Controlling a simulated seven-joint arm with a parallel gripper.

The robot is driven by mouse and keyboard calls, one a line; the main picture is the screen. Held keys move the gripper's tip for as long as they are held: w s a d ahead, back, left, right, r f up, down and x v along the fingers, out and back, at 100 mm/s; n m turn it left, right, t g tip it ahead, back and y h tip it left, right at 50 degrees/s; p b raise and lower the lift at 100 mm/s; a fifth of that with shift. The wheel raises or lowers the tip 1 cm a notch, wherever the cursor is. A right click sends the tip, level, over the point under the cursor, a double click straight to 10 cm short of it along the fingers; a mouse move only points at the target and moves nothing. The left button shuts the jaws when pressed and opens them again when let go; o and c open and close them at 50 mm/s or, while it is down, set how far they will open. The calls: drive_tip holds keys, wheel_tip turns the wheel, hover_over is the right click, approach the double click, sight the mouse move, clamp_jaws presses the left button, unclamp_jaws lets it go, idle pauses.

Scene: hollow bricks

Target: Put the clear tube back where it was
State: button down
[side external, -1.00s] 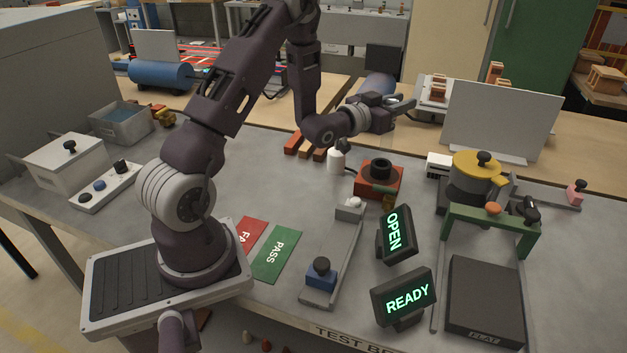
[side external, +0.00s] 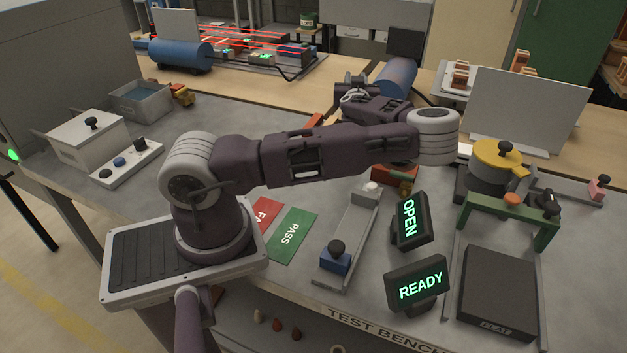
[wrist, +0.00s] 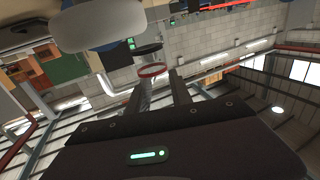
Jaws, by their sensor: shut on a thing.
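In the wrist view, my gripper (wrist: 156,84) has its two dark fingers around a see-through thing with a red ring (wrist: 153,71) at its end. This looks like the clear tube, and its body is hard to make out against the background. In the side view my gripper (side external: 352,90) is small and partly hidden behind my own arm, above the back of the bench. A thin pale outline shows there, too small to read clearly. The place where the tube stood cannot be told from these frames.
The red block (side external: 393,173) is partly behind my arm. A yellow-lidded pot (side external: 497,160), a green bridge (side external: 503,212) and a black FLAT block (side external: 497,290) stand at the right. Lit OPEN (side external: 409,219) and READY (side external: 419,287) signs stand in front. A water bin (side external: 140,104) is back left.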

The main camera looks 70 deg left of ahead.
drive_tip(key=s+d+r+n+g+y, duration=0.1)
drive_tip(key=s+d+r+n+g, duration=0.15)
drive_tip(key=s+d+g, duration=0.5)
drive_tip(key=s+d+r+n+g+y, duration=0.15)
drive_tip(key=s+d+n, duration=0.3)
drive_tip(key=s, duration=0.55)
wheel_tip(320, 180, down, 10)
drive_tip(key=m, duration=0.1)
drive_tip(key=shift+s+f+h, duration=0.25)
drive_tip(key=shift+s+h, duration=0.1)
drive_tip(key=shift+s, duration=0.05)
drive_tip(key=c, duration=1.1)
unclamp_jaws()
drive_tip(key=shift+d, duration=0.1)
drive_tip(key=shift+c, duration=0.2)
drive_tip(key=shift+d, duration=0.1)
drive_tip(key=d, duration=0.7)
drive_tip(key=shift+w+d, duration=0.15)
drive_tip(key=shift+w, duration=0.15)
